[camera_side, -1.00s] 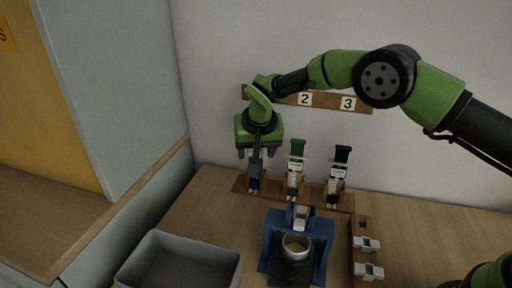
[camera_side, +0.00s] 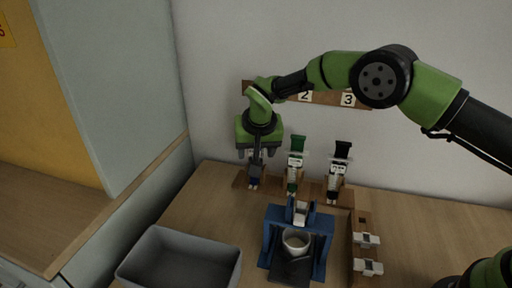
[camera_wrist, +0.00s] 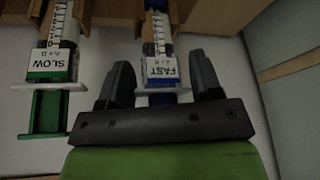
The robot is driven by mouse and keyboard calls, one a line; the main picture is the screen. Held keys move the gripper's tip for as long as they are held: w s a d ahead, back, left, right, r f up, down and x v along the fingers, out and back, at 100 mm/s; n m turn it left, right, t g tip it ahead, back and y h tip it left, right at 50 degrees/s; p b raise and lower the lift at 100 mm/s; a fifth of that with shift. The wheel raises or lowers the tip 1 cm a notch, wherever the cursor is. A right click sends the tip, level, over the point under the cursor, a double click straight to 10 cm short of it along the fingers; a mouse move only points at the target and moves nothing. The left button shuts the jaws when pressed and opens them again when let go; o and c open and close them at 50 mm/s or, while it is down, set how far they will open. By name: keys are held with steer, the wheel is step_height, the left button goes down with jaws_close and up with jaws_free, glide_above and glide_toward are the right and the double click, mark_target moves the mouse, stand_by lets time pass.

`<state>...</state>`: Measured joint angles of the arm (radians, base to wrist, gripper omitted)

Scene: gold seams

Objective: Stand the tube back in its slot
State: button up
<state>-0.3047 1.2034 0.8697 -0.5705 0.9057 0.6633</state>
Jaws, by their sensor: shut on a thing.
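My gripper (camera_side: 256,168) points down at the left end of the wooden rack (camera_side: 313,193) and is shut on the blue tube (camera_side: 254,184). In the wrist view this tube (camera_wrist: 160,68) has a white label reading FAST A+B and graduated barrels, and stands between my fingers. It looks upright, with its lower end at the rack's left place. My gripper hides its upper part in the side view, and whether it is fully seated is hard to tell.
The green SLOW tube (camera_side: 295,166) and a black-topped tube (camera_side: 339,172) stand close by on the right in the rack. In front are a blue stand with a cup (camera_side: 295,242), a grey bin (camera_side: 180,262) and a wooden holder with white pieces (camera_side: 366,240).

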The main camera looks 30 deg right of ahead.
steer(key=shift+f, duration=0.2)
stand_by(0.4)
steer(key=o, duration=1.1)
steer(key=c, duration=0.4)
steer(key=shift+v, duration=6.5)
steer(key=shift+a, duration=0.1)
